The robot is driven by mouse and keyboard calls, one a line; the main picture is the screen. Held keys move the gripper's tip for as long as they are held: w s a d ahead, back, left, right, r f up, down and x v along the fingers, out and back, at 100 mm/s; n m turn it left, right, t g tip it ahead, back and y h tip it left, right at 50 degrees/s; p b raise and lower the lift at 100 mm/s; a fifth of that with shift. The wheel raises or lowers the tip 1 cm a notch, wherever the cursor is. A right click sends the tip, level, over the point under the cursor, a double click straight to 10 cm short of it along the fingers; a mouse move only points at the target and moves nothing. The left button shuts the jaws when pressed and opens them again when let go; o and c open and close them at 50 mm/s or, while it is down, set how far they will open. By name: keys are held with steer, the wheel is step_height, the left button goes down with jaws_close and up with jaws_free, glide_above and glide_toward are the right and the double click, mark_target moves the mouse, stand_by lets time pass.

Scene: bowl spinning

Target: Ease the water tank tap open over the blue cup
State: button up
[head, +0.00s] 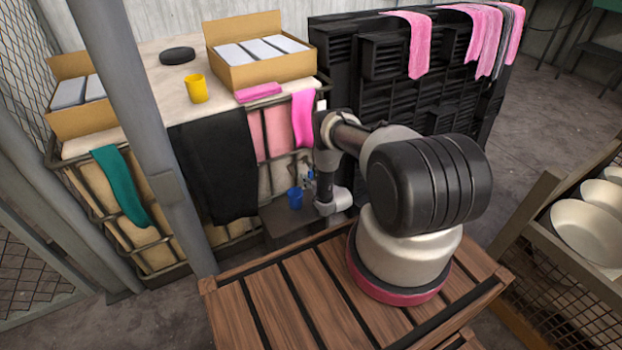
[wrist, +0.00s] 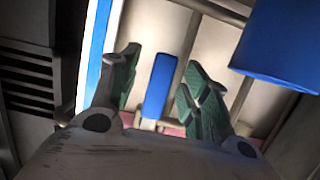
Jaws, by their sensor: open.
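The caged, cream water tank (head: 150,75) stands beyond the wooden slatted surface in the head view. The blue cup (head: 295,197) stands low at the tank's front, on a dark stand. It fills the upper right of the wrist view (wrist: 288,45). The blue tap handle (head: 309,174) shows small beside my arm's end, above and right of the cup. In the wrist view, the blue tap handle (wrist: 160,86) lies between the fingers of my gripper (wrist: 162,66). The fingers are apart, with a visible gap on each side. My arm hides part of the gripper in the head view.
A yellow cup (head: 196,88), a black lid (head: 177,55) and an open box (head: 258,55) sit on the tank. A black cloth (head: 215,170) hangs left of the blue cup. Black stacked crates (head: 430,95) stand to the right. Bowls (head: 585,230) fill a rack at far right.

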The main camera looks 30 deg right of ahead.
steer(key=shift+d, duration=0.1)
steer(key=shift+d, duration=0.35)
